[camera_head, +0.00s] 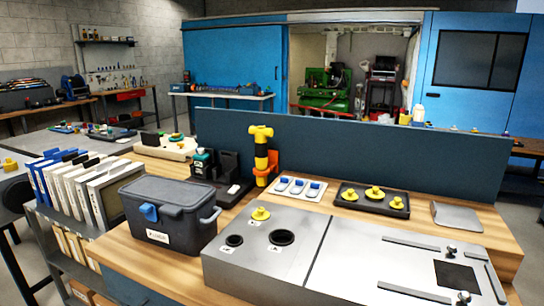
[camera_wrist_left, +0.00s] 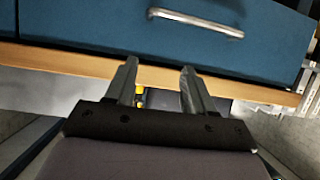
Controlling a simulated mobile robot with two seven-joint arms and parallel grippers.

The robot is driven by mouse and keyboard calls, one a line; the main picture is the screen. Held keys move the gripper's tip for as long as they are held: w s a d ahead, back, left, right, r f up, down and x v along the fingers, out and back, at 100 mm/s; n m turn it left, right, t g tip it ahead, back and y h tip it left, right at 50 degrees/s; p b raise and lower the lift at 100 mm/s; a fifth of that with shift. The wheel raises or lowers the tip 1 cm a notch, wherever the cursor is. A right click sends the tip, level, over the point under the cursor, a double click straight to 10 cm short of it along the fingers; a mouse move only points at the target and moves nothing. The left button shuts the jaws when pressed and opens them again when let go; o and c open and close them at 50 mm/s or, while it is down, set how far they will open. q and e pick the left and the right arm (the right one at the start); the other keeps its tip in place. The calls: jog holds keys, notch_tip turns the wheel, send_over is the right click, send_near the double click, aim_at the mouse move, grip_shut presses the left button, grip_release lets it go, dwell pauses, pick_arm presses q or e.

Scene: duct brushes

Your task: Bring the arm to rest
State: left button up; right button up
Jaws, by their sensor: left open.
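My left gripper (camera_wrist_left: 159,70) shows in the left wrist view with its two grey fingers apart and nothing between them. Beyond the fingertips is a wooden edge (camera_wrist_left: 60,58), and past it a blue drawer front (camera_wrist_left: 190,45) with a metal handle (camera_wrist_left: 197,22). The fingers look clear of the handle; I cannot tell their exact distance from the wooden edge. I cannot make out either gripper in the head view.
The wooden bench holds a dark lidded bin (camera_head: 170,213), a metal box with round openings (camera_head: 262,252), a yellow-and-black tool (camera_head: 261,155) and a black tray (camera_head: 372,199) with yellow-topped pieces. A blue panel (camera_head: 350,150) stands behind. White binders (camera_head: 83,188) stand left.

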pick_arm(q)
jog(key=s+d+f, duration=0.2)
jog(key=s+f, duration=0.2)
jog(key=s, duration=0.3)
jog(key=s+d+f+n+g+y, duration=0.1)
jog(key=s+d+f, duration=0.1)
jog(key=s+f, duration=0.2)
jog(key=s+d+f+y, duration=0.1)
jog(key=s+f, duration=0.3)
jog(key=s, duration=0.7)
jog(key=shift+d+g, duration=0.4)
jog(key=shift+d, duration=0.1)
